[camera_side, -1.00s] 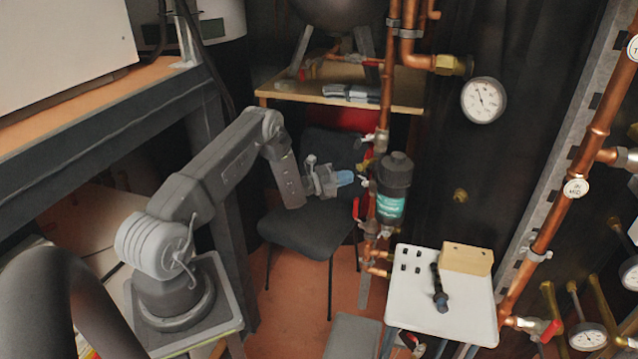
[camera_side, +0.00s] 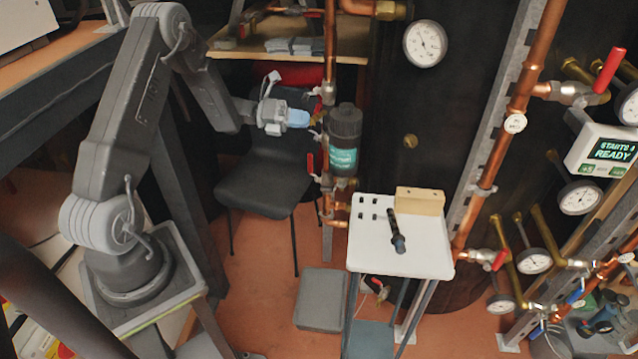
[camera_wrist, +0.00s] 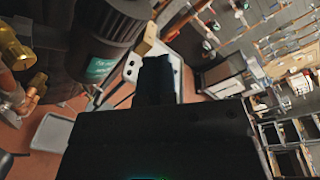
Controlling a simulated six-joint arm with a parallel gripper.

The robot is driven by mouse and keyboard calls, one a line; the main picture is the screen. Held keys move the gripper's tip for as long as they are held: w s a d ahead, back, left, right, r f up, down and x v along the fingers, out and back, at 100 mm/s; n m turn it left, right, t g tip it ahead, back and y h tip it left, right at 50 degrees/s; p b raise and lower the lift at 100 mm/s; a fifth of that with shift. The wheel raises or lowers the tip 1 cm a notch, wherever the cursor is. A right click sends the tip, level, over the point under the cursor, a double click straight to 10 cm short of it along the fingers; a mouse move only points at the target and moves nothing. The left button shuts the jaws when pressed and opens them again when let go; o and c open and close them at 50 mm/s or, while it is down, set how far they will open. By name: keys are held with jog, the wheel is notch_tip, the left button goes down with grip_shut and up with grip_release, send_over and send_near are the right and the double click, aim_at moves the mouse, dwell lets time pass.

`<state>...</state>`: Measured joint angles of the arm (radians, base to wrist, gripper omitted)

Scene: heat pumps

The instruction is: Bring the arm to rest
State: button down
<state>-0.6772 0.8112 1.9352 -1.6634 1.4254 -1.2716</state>
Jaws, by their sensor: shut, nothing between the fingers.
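My gripper (camera_side: 298,118) shows in the side view with pale blue fingertips pointing right. It is shut and empty. It is just left of the dark filter canister (camera_side: 345,140) on the copper pipe, near the height of its top; I cannot tell the gap in depth. My arm rises from its base and bends down to the gripper. In the wrist view my gripper (camera_wrist: 157,78) is a dark shape. The dark canister (camera_wrist: 95,35) with its green label is up and left of it there.
A vertical copper pipe (camera_side: 330,60) stands close by the gripper. A white table (camera_side: 425,258) with a black tool (camera_side: 397,232) and a wooden block (camera_side: 420,200) is lower right. A black chair (camera_side: 265,185) is behind. A gauge (camera_side: 425,44) hangs upper right.

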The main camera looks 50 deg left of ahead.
jog(key=s+d+r+m+g+y, duration=0.1)
jog(key=s+d+r+m+g, duration=0.45)
jog(key=d+m, duration=0.35)
jog(key=s+d+r+m+g, duration=0.4)
jog(key=d+r+m, duration=0.2)
jog(key=d+m, duration=0.3)
jog(key=s+d+r+m+t+y, duration=0.1)
jog(key=s+r+m+y, duration=0.1)
jog(key=s+m+y, duration=0.3)
jog(key=s+d+r+m+t+y, duration=0.2)
jog(key=s+m+y, duration=0.3)
jog(key=s+m, duration=0.7)
jog(key=shift+d+m, duration=0.25)
jog(key=shift+m, duration=0.95)
